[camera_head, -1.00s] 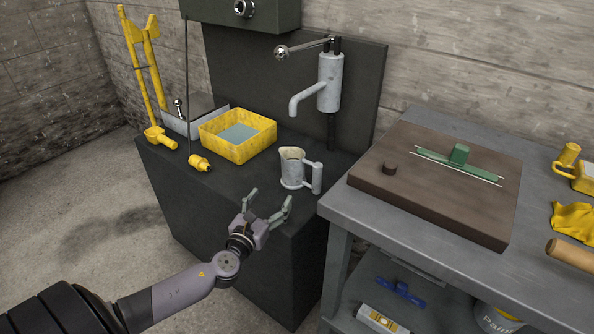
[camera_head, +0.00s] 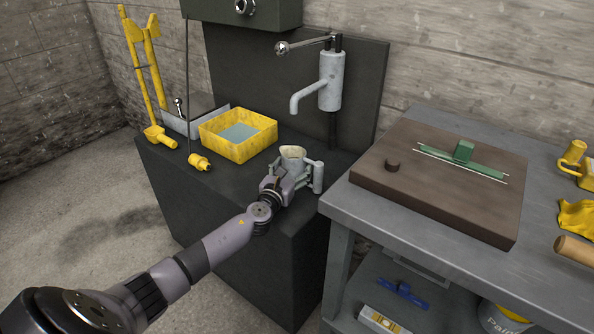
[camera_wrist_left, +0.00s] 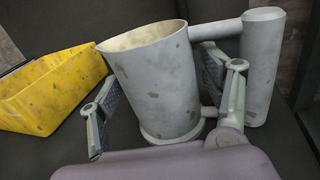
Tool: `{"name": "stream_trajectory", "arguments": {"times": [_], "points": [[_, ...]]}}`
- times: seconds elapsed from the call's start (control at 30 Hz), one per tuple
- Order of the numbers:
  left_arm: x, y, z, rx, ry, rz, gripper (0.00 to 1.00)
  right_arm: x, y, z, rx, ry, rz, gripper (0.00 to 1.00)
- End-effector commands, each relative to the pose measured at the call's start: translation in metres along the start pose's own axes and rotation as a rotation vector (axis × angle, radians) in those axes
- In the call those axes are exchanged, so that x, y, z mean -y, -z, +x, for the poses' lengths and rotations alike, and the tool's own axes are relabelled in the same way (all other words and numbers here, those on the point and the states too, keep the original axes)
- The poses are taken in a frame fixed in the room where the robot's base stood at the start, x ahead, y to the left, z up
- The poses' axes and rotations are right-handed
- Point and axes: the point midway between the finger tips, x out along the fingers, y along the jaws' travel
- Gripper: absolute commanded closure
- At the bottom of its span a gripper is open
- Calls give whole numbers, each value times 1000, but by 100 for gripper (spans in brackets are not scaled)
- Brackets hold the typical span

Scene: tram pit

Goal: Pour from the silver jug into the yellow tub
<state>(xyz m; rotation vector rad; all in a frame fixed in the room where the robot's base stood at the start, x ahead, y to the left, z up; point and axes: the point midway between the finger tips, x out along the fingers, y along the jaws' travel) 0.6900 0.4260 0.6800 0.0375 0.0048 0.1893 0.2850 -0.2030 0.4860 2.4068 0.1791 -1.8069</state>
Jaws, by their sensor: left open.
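The silver jug (camera_head: 291,159) stands upright on the dark cabinet top, its handle to the right. It fills the middle of the left wrist view (camera_wrist_left: 158,85), with a pale inside. My left gripper (camera_head: 289,176) is open at the jug, with one finger on each side of the body; the right finger sits between body and handle. In the wrist view the fingers (camera_wrist_left: 165,105) flank the body, and whether they touch it is unclear. The yellow tub (camera_head: 240,150) stands behind and left of the jug, holding grey-blue liquid or a grey-blue bottom. My right gripper is out of view.
A grey tap (camera_head: 329,82) with a lever hangs behind the jug. A yellow fitting (camera_head: 200,162) and a yellow stand (camera_head: 150,90) are at the left. A grey bench (camera_head: 345,200) with a brown board (camera_head: 440,185) stands close on the right.

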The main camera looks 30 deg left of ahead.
Motion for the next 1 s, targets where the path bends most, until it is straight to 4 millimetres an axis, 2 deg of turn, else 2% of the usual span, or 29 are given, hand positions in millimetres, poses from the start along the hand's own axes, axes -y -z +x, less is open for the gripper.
{"name": "stream_trajectory", "arguments": {"times": [0.3,0.9,1.0], "points": [[0,0,6,0,0,0,28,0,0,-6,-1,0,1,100],[0,0,6,0,0,0,68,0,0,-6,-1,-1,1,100],[0,-1,6,2,0,0,72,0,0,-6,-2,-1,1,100]]}}
